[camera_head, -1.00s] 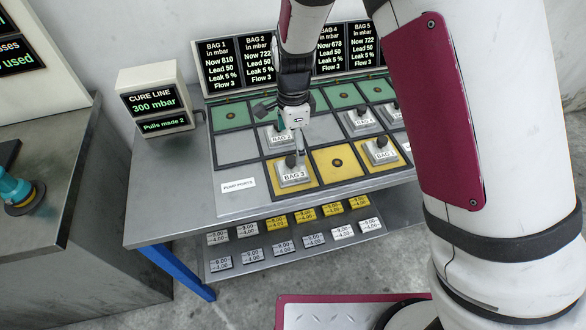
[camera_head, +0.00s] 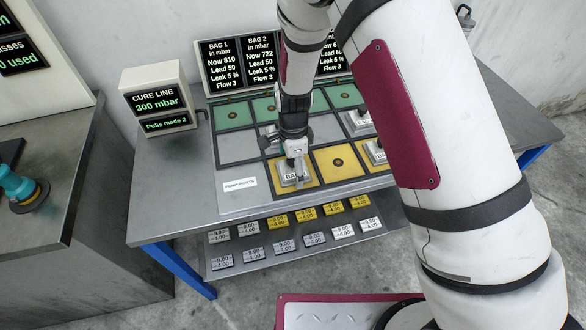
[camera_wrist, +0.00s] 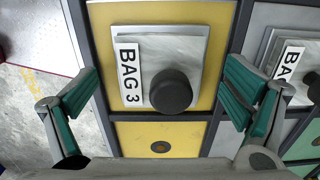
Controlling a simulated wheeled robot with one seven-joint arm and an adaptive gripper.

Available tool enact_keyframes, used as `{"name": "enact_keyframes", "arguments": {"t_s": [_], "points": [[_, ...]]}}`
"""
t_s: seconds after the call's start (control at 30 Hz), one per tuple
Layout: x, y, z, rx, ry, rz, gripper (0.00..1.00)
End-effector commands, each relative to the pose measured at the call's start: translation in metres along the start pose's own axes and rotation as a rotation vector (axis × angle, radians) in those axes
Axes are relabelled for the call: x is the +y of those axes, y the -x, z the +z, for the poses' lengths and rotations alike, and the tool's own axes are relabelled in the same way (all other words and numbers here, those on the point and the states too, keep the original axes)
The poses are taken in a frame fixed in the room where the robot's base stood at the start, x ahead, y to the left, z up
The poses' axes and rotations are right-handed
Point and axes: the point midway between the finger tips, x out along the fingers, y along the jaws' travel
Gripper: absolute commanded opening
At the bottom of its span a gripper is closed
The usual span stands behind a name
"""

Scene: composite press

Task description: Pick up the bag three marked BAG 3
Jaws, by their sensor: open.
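Bag three is a grey block with a black round knob and a white label reading BAG 3 (camera_wrist: 130,70). It lies on a yellow square of the table grid. In the head view, bag three (camera_head: 288,178) is partly hidden by my gripper (camera_head: 295,160), which is over it. In the wrist view, my gripper (camera_wrist: 168,100) is open, with one green-padded finger on each side of the bag and its knob. The fingers appear apart from the bag. Their height above it is hard to tell.
Another labelled bag (camera_wrist: 290,65) sits close to the right finger in the wrist view. An empty yellow square (camera_head: 338,163) adjoins bag three. A display panel (camera_head: 235,65) stands behind the grid. A lower shelf (camera_head: 300,255) holds several small plates.

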Motion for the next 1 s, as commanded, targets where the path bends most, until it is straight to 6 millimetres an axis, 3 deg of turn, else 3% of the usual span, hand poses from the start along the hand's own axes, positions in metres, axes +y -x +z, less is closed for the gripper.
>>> {"name": "enact_keyframes", "arguments": {"t_s": [0.03, 0.3, 0.37, 0.73, 1.0], "points": [[0.0, 0.0, 0.0, 0.0, 0.0, 0.0, 0.94], [0.0, 0.0, 0.0, 0.0, 0.0, 0.0, 0.33], [0.0, 0.0, 0.0, 0.0, 0.0, 0.001, 0.24], [0.001, 0.001, 0.0, 0.001, 0.001, 0.002, 0.24], [-0.001, 0.028, 0.001, 0.0, 0.001, -0.002, 0.24]]}}
